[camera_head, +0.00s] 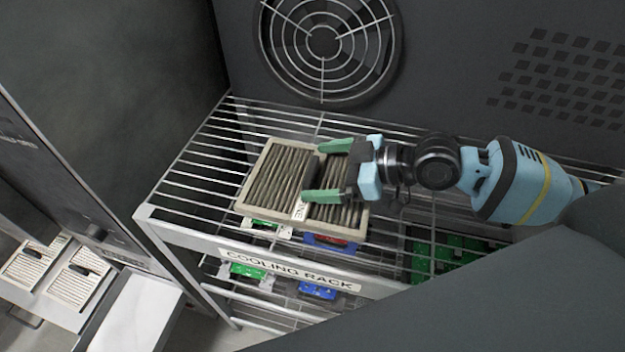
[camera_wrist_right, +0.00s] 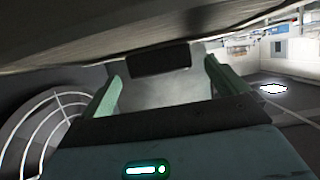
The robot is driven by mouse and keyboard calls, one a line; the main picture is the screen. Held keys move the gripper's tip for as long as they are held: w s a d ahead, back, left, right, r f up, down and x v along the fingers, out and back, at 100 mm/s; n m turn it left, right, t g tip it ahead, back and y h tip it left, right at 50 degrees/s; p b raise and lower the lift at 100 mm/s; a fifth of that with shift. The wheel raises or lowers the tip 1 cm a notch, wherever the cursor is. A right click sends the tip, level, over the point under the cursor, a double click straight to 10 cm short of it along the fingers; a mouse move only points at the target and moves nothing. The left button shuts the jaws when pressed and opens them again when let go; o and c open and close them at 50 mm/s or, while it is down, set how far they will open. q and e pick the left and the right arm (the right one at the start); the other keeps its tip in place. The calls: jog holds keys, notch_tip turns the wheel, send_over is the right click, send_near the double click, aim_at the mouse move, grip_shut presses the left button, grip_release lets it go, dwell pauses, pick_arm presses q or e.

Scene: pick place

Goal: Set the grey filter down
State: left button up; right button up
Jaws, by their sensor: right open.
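The grey filter (camera_head: 275,180), a framed block of slanted pleats with a dark middle bar and a white label, lies on the wire cooling rack (camera_head: 190,187). My right gripper (camera_head: 313,172) reaches in from the right over the filter's right half. Its two green fingers are spread wide, one on each side of the middle bar's line, and it covers part of the pleats. In the right wrist view the open fingers (camera_wrist_right: 163,75) flank a dark block, and a broad grey surface fills the top. Whether the fingers touch the filter, I cannot tell. My left gripper is out of view.
A round fan grille (camera_head: 323,42) is on the wall behind the rack. Green and blue items (camera_head: 318,290) sit on lower levels. Two pale filter-like panels (camera_head: 77,285) lie at far left. Bare rack wires show left of the filter.

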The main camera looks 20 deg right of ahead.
jog(key=shift+w+a+f, duration=0.2)
jog(key=shift+w+a, duration=0.1)
jog(key=shift+a, duration=0.15)
jog(key=shift+f, duration=0.1)
jog(key=c, duration=1.1)
jog(key=shift+r, duration=0.2)
